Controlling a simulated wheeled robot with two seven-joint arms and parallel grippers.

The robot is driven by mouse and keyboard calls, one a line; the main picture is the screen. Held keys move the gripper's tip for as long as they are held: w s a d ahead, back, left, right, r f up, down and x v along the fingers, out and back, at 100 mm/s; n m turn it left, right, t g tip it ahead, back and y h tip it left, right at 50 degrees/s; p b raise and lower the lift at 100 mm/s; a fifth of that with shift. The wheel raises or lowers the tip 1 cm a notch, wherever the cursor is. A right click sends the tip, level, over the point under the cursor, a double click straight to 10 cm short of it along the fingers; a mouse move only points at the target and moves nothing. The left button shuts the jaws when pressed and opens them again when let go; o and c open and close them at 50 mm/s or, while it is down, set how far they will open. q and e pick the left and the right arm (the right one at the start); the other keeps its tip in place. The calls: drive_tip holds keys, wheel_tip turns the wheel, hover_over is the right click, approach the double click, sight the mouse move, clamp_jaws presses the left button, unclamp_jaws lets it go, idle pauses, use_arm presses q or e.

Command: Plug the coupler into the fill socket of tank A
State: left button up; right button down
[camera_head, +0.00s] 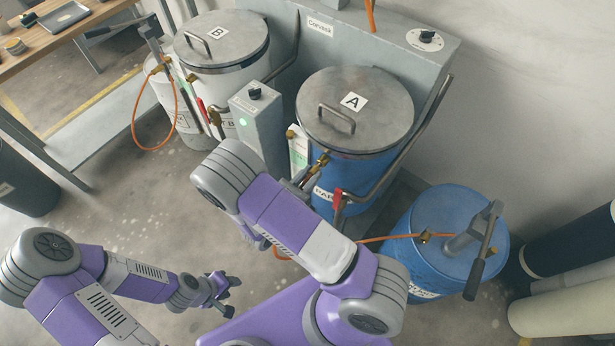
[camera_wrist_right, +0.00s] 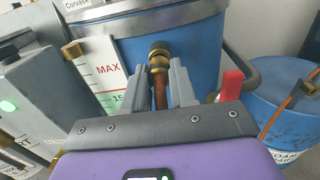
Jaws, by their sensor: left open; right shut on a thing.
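Tank A (camera_head: 350,168) is a blue drum with a grey lid (camera_head: 362,95) marked "A". It fills the upper middle of the right wrist view (camera_wrist_right: 195,50). Brass fittings (camera_wrist_right: 159,55) stand in line on its front wall, where the fill socket and the coupler meet. I cannot tell whether they are fully joined. My right gripper (camera_wrist_right: 161,88) is shut on the coupler (camera_wrist_right: 160,92), whose brown-orange body shows between the fingers. In the head view my right arm partly hides this spot. My left gripper (camera_head: 229,297) is open and empty, low over the floor.
A red-handled valve (camera_wrist_right: 230,85) sits just right of my right gripper. A white level gauge marked "MAX" (camera_wrist_right: 103,75) and a grey control box (camera_head: 258,128) stand left. Tank B (camera_head: 225,80) is farther left. A blue drum with a pump (camera_head: 435,255) and orange hose stands right.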

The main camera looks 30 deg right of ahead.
drive_tip(key=shift+w+d, duration=0.25)
drive_tip(key=shift+d, duration=0.3)
drive_tip(key=c, duration=0.8)
unclamp_jaws()
drive_tip(key=v, duration=0.7)
drive_tip(key=shift+s+a, duration=0.1)
drive_tip(key=shift+a, duration=0.15)
